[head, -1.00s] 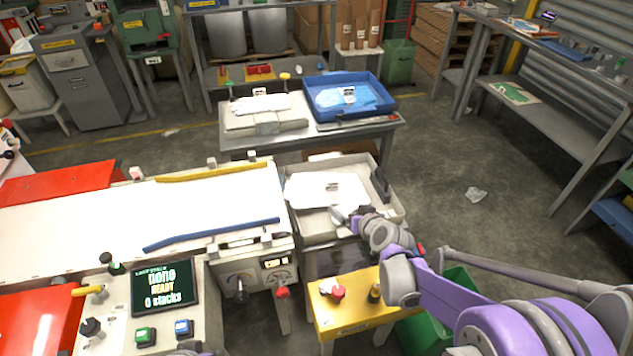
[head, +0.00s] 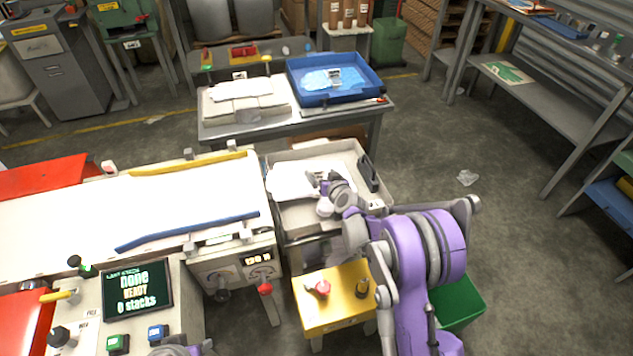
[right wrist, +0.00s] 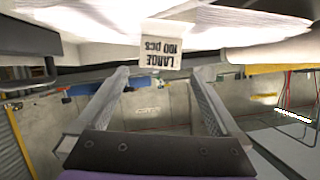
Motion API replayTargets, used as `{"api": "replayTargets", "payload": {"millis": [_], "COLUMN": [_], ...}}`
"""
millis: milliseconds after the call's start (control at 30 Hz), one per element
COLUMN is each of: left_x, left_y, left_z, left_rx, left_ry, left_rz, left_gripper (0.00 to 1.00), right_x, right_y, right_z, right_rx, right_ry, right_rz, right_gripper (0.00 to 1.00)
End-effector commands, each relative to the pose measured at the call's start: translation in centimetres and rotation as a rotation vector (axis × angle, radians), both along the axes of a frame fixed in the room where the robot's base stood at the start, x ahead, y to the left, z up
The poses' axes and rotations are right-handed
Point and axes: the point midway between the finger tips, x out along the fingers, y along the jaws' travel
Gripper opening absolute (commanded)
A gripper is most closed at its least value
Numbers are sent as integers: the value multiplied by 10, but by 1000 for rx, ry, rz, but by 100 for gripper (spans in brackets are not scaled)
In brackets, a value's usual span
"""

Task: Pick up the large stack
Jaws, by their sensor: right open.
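The large stack is a pile of thin white sheets (head: 287,183) in a grey tray (head: 282,226) just right of the white conveyor. In the right wrist view the stack (right wrist: 225,22) fills the top, and its tag (right wrist: 160,44) reads LARGE, 100 PCS. My right gripper (head: 318,184) is over the right part of the stack in the head view and hides some of it. In the right wrist view the right gripper (right wrist: 163,74) has its fingers wide apart, with nothing between them. Contact with the stack cannot be told.
A yellow stool (head: 335,305) with a red and a dark knob stands before the tray, beside a green bin (head: 460,300). Behind, a table holds a blue tray (head: 365,85) and another white stack (head: 245,103). The screen (head: 137,290) reads none, READY, 0 stacks.

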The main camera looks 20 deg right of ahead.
Motion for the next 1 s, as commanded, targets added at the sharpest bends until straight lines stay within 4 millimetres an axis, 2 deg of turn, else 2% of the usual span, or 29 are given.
{"api": "replayTargets", "payload": {"millis": [233,533,567,1000], "left_x": [0,0,0,0], "left_y": [0,0,0,0], "left_z": [0,-1,-1,-1], "left_rx": [0,0,0,0], "left_ry": [0,0,0,0], "left_rz": [0,0,0,0], "left_gripper": [44,44,44,44], "right_x": [32,37,37,36], "right_y": [4,5,5,6], "right_z": [-17,-20,-20,-22], "right_rx": [0,1,1,2], "right_ry": [0,1,1,2], "right_rz": [1,2,2,3], "right_gripper": [100,100,96,17]}}
